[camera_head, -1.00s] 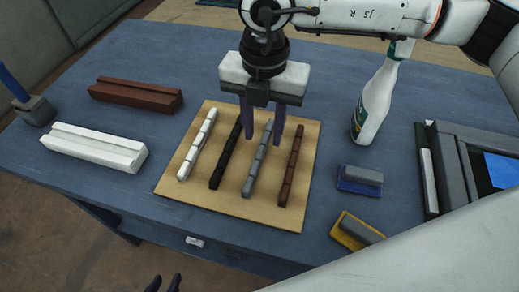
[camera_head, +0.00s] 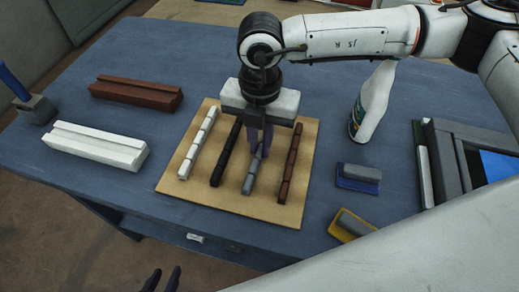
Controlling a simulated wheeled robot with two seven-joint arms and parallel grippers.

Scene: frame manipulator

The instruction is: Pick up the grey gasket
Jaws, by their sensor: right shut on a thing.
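The grey gasket (camera_head: 249,183) is a thin segmented strip on the square tan board (camera_head: 228,205), third from the left. My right gripper (camera_head: 261,150) points down over its far part with its fingers closed together on it; the fingers and palm hide the far end. The gasket's near end looks to lie on or very close to the board. My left gripper (camera_head: 162,281) shows only as two dark fingertips at the bottom edge, apart and empty.
White (camera_head: 198,143), black (camera_head: 225,153) and brown (camera_head: 289,164) gaskets flank the grey one closely. A spray bottle (camera_head: 371,105), a blue-based block (camera_head: 357,177), a yellow-based block (camera_head: 352,226) and white and brown frame bars (camera_head: 95,146) (camera_head: 135,93) stand around the board.

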